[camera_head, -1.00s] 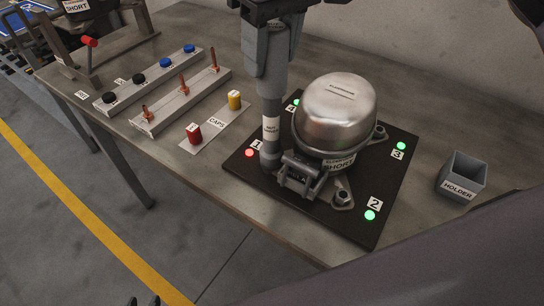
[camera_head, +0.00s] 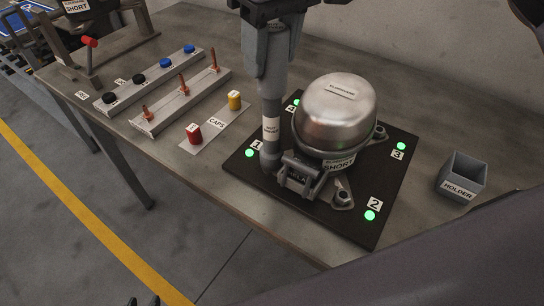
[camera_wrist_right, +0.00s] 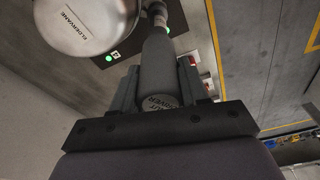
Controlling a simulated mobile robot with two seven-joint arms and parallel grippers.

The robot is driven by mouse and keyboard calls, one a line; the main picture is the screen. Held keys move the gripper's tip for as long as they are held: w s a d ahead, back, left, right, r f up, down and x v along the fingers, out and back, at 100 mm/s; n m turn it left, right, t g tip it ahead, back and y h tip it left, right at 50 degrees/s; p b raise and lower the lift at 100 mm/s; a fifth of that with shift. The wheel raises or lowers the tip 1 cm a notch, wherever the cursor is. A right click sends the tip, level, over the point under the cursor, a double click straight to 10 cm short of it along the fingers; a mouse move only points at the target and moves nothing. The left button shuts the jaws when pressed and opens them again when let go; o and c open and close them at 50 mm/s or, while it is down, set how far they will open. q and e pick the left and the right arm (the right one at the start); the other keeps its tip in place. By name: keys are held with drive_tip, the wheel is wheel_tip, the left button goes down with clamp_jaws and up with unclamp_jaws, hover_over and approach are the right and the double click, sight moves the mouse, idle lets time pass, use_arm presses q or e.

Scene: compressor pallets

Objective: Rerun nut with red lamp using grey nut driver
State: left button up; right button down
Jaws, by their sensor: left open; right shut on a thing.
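My right gripper (camera_head: 272,45) is shut on the grey nut driver (camera_head: 269,130), which stands upright with its lower end at corner 1 of the dark base plate (camera_head: 378,190). The driver's labelled end (camera_wrist_right: 157,103) shows between the fingers in the right wrist view. The nut under it is hidden. Lamp 1 (camera_head: 249,153), lamp 2 (camera_head: 370,215), lamp 3 (camera_head: 401,146) and lamp 4 (camera_head: 296,102) are all green. The silver compressor (camera_head: 336,110) sits on the plate beside the driver. My left gripper (camera_head: 143,301) is open and empty at the bottom edge, mostly out of frame.
An empty grey holder (camera_head: 463,176) stands right of the plate. Left of it lie a caps strip with a red cap (camera_head: 193,133) and a yellow cap (camera_head: 234,100), and racks with copper-coloured pieces (camera_head: 183,84) and black and blue caps (camera_head: 164,63).

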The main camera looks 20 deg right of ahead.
sight(271, 25)
drive_tip(key=shift+r+p, duration=2.1)
drive_tip(key=shift+r, duration=0.4)
